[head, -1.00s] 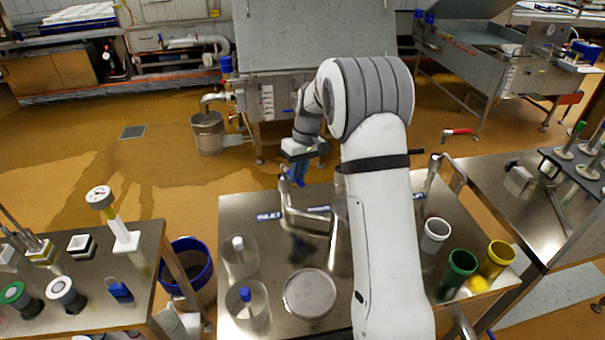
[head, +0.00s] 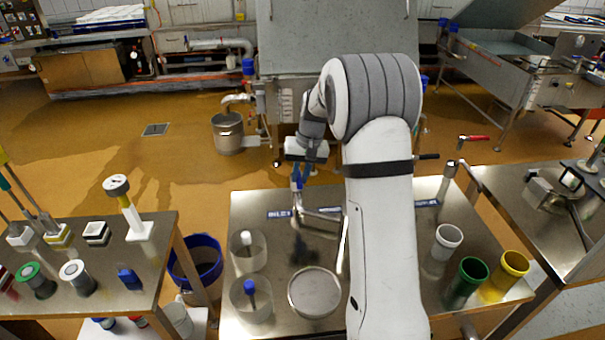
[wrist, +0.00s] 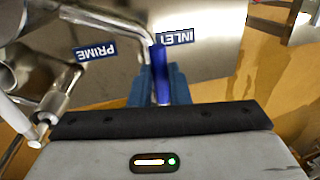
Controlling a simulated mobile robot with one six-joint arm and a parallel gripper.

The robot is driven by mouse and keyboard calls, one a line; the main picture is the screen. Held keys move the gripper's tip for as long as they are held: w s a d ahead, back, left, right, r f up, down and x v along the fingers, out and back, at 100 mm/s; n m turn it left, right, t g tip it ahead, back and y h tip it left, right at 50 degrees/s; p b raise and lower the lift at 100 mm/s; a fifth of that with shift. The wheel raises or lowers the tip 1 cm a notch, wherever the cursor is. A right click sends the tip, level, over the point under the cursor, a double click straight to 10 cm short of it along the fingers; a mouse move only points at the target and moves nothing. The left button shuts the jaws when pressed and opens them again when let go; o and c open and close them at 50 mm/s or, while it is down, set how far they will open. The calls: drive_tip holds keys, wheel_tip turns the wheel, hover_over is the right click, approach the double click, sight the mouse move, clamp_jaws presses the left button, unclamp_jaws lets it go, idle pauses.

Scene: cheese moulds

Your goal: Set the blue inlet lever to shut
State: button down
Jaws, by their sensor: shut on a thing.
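The blue inlet lever (wrist: 160,75) stands out from the steel pipework beside the INLET label (wrist: 176,37) in the wrist view. My gripper (wrist: 161,88) has its blue fingers on both sides of the lever and is shut on it. In the head view my gripper (head: 298,180) is at the pipe at the back left of the middle steel bench (head: 262,200). There the fingers and lever blend together, so the lever's exact angle is hard to tell.
A PRIME label (wrist: 97,50) and more pipes lie close by. Two clear beakers (head: 250,300) and a round steel disc (head: 314,293) stand in front. White, green (head: 468,280) and yellow cups (head: 507,270) stand right of my arm. A blue-rimmed bucket (head: 197,262) is left of the bench.

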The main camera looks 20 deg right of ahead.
drive_tip(key=c, duration=1.4)
unclamp_jaws()
drive_tip(key=shift+o, duration=0.2)
wheel_tip(320, 180, up, 8)
drive_tip(key=d, duration=0.1)
drive_tip(key=shift+s+d+f+b, duration=0.15)
drive_tip(key=shift+d+b, duration=0.05)
drive_tip(key=shift+b, duration=0.15)
drive_tip(key=s+a+r+t+h, duration=0.1)
drive_tip(key=s+a+r, duration=0.15)
drive_tip(key=s, duration=0.45)
drive_tip(key=s+a+r, duration=0.1)
drive_tip(key=s+r, duration=0.2)
drive_tip(key=s, duration=0.5)
drive_tip(key=s+f+n, duration=0.1)
drive_tip(key=s+f, duration=0.1)
drive_tip(key=s, duration=0.6)
drive_tip(key=s+a+f+t+h, duration=0.1)
drive_tip(key=s, duration=0.8)
drive_tip(key=shift+a+f+n+t, duration=0.2)
drive_tip(key=shift+f+n+t, duration=0.1)
drive_tip(key=shift+f+n, duration=0.1)
